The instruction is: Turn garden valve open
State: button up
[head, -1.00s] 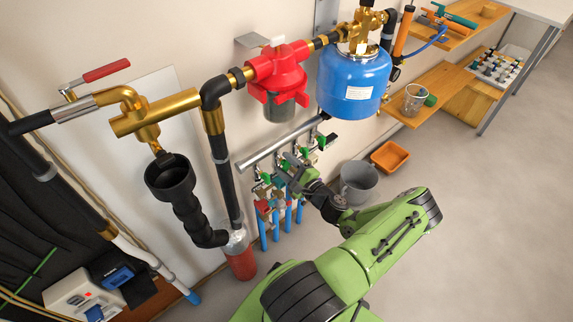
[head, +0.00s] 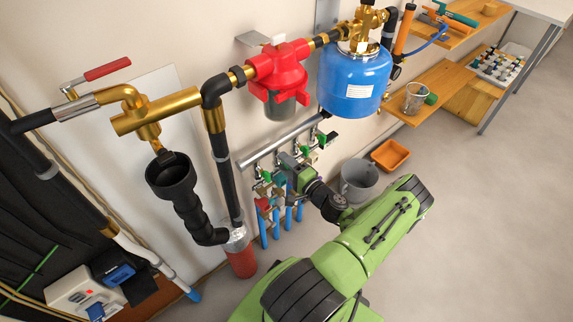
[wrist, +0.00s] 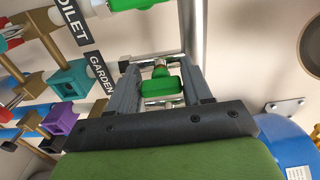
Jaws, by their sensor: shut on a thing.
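The garden valve's green handle (wrist: 163,91) sits between the two grey fingers of my gripper (wrist: 163,72) in the wrist view. The gripper is shut on this handle. A black "GARDEN" label (wrist: 101,73) stands just left of the left finger. In the head view my gripper (head: 285,162) reaches in to the row of valves under the grey manifold pipe (head: 268,147). The held handle is mostly hidden there by the gripper.
A "TOILET" label (wrist: 71,21) and other coloured fittings lie left of the fingers. Other green handles (head: 321,138) sit right of my gripper. The blue tank (head: 352,85) hangs above. A grey bucket (head: 358,181) and orange tray (head: 390,154) stand on the floor.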

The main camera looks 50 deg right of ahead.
dwell(0.4)
jog(key=o, duration=1)
jog(key=shift+c, duration=0.2)
jog(key=p+v, duration=0.2)
jog(key=v, duration=1.3)
jog(key=shift+s+p, duration=0.4)
jog(key=shift+a, duration=0.1)
